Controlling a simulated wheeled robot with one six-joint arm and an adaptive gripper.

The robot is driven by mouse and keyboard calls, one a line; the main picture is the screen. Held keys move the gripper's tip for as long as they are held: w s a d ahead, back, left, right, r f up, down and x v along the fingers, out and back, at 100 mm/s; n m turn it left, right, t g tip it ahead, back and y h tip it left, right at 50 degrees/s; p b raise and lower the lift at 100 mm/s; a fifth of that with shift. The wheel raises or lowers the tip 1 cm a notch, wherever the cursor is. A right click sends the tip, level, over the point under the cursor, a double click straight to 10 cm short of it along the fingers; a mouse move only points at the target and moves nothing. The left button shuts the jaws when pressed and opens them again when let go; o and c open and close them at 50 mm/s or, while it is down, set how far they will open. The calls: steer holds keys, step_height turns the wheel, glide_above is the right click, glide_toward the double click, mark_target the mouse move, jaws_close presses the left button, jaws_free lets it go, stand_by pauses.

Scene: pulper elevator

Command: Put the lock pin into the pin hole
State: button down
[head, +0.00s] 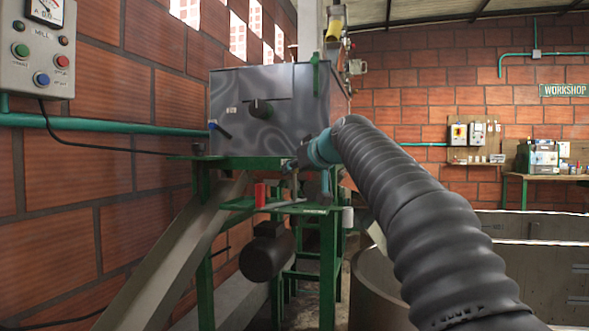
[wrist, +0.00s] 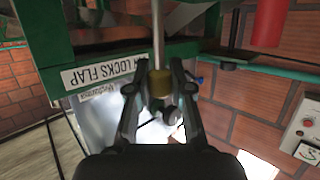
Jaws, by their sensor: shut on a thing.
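My gripper (wrist: 159,68) is shut on the lock pin, a thin steel rod (wrist: 158,30) with a brass-coloured collar (wrist: 160,82) between the fingers. In the wrist view the rod runs up past the fingertips, beside a white label (wrist: 98,68) with the words "LOCKS FLAP" partly readable. In the head view my gripper (head: 297,165) is in front of the grey metal pulper housing (head: 268,110), near its lower right, above a green shelf. The pin is too small there to make out clearly. I cannot make out the pin hole in either view.
A red cylinder (head: 260,195) stands on the green shelf (head: 310,209); it also shows in the wrist view (wrist: 270,22). A dark motor (head: 267,252) hangs below. A sloping chute (head: 170,260) is at left, a round tank (head: 378,290) at lower right.

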mark_target(295, 189)
steer(key=shift+f+b, duration=2.3)
steer(key=shift+f, duration=0.25)
steer(key=c, duration=1)
jaws_free()
steer(key=v, duration=1.2)
steer(key=s+d+f+m+g+h+p, duration=0.1)
steer(key=s+d+f+g+h, duration=0.1)
steer(key=s+f, duration=0.8)
steer(key=s+d+f+m+g+h+p, duration=0.2)
steer(key=s+f+g, duration=0.1)
steer(key=s+f, duration=0.8)
steer(key=s+d+f+m+g+h+p, duration=0.2)
steer(key=s+f, duration=0.9)
steer(key=f, duration=0.6)
steer(key=shift+s+d+h, duration=0.25)
steer(key=shift+d+h, duration=0.05)
steer(key=shift+d, duration=0.25)
